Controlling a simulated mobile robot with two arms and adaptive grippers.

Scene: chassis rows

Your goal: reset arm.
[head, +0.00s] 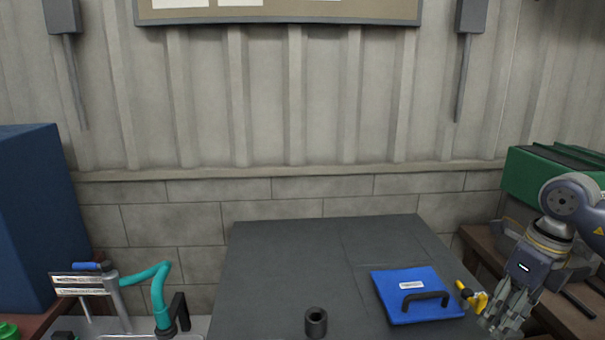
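My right arm comes in from the right edge, and its gripper (508,312) points down at the lower right. It is beside the right edge of the dark table, close to a yellow and black item (472,297). I cannot tell whether they touch. The fingers are seen at an angle and partly cut off near the bottom edge, so their opening is unclear. My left gripper is not in view.
A blue case (400,284) with a black handle and a dark hollow cylinder (316,322) are on the dark table (290,265). A teal tube (160,290) stands at lower left, near a blue cabinet (35,220). A green box (535,180) is at right.

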